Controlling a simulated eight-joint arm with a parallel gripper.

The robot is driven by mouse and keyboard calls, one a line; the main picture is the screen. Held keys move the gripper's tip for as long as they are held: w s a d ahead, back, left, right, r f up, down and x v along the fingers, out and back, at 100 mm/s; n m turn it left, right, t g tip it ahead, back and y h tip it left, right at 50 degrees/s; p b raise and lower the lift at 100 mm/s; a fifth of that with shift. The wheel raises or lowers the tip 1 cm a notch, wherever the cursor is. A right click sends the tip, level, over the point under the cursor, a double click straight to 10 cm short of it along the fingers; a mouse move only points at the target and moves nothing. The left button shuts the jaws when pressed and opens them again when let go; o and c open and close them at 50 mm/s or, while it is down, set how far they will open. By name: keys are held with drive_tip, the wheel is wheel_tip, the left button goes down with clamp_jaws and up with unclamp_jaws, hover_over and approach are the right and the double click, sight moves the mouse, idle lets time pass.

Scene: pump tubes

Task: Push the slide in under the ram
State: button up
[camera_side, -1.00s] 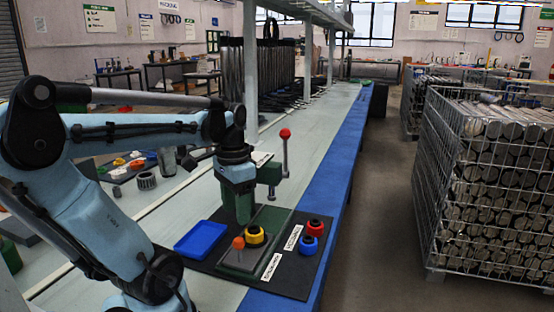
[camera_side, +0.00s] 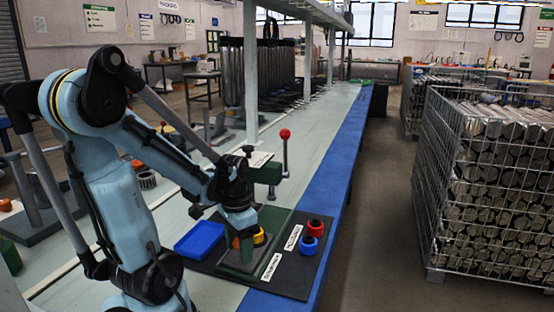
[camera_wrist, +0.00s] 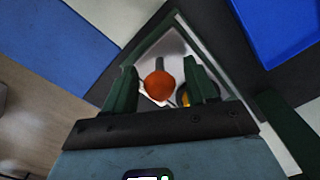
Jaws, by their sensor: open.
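The slide's orange knob (camera_wrist: 159,86) sits between the two fingers of my open gripper (camera_wrist: 161,88) in the wrist view; I cannot tell if either finger touches it. The pale metal slide (camera_wrist: 171,48) shows beyond the knob. In the side view my gripper (camera_side: 242,244) points down over the near end of the press's green base (camera_side: 272,219) and covers most of the knob and slide. A yellow ring (camera_side: 259,236) is just beyond it; it is partly hidden by a finger in the wrist view. The green press head (camera_side: 264,173) stands behind, its ram mostly hidden by my arm.
A red-balled lever (camera_side: 285,134) rises at the press's right. A blue tray (camera_side: 199,240) lies left of the base. A red ring (camera_side: 315,226) and a blue ring (camera_side: 308,246) stand on the black mat (camera_side: 292,288) at right, beside white labels.

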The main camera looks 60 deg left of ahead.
drive_tip(key=shift+f, duration=0.55)
clamp_jaws()
